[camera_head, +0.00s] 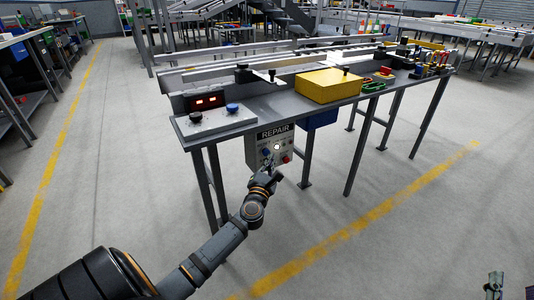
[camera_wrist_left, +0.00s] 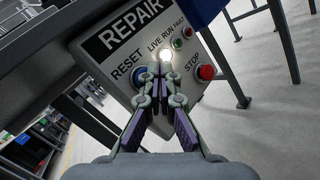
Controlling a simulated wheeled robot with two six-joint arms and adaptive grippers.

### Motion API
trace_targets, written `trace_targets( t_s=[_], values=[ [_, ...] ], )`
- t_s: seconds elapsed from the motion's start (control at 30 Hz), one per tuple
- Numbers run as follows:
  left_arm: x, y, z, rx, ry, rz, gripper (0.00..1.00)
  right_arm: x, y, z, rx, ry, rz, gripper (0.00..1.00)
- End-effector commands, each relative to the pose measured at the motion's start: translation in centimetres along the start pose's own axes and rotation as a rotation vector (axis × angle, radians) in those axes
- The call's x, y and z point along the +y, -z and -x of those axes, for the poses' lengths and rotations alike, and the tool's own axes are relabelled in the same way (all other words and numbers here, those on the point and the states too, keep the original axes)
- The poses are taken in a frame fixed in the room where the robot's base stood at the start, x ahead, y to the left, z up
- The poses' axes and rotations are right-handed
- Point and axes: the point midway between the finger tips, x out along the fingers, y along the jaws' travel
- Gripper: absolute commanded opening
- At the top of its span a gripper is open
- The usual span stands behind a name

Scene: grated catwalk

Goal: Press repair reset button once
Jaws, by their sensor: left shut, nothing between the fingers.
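The grey REPAIR panel (camera_head: 253,150) hangs at the front edge of the workbench. The wrist view shows this panel (camera_wrist_left: 112,68) close and tilted, with a blue button (camera_wrist_left: 139,75) beside the word RESET. A lit white lamp (camera_wrist_left: 165,56) and a red STOP button (camera_wrist_left: 206,72) are to its right. My left gripper (camera_head: 271,173) is in front of the panel's lower part. In the wrist view its fingertips (camera_wrist_left: 160,72) are together and empty, just right of the blue button and partly over it. I cannot tell whether they touch it. My right gripper (camera_head: 493,285) shows only partly at the bottom right.
The workbench (camera_head: 235,128) carries a control box with a red display (camera_head: 207,101), a yellow box (camera_head: 328,85) and small coloured items. A blue bin (camera_head: 322,119) hangs below, right of the panel. Grey bench legs (camera_head: 217,187) stand nearby. The floor in front is clear.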

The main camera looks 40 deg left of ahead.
Motion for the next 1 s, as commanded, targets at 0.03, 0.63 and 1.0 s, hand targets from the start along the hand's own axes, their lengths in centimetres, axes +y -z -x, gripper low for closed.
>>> trace_targets(
  t_s=[0.03, 0.63, 1.0],
  values=[
    [-0.1, -0.1, 0.1, 0.000, 0.000, 0.000, 0.00, 0.0, 0.1, 0.0, 0.000, 0.000, 0.000, 0.42],
    [-1.4, -1.6, 2.1, 0.001, 0.001, 0.003, 0.00, 0.0, 0.8, -0.2, 0.001, -0.001, -0.001, 0.42],
    [-2.7, -2.7, 3.7, -0.001, 0.000, 0.000, 0.00, 0.0, 1.0, -0.3, 0.001, -0.001, -0.001, 0.42]
  ],
)
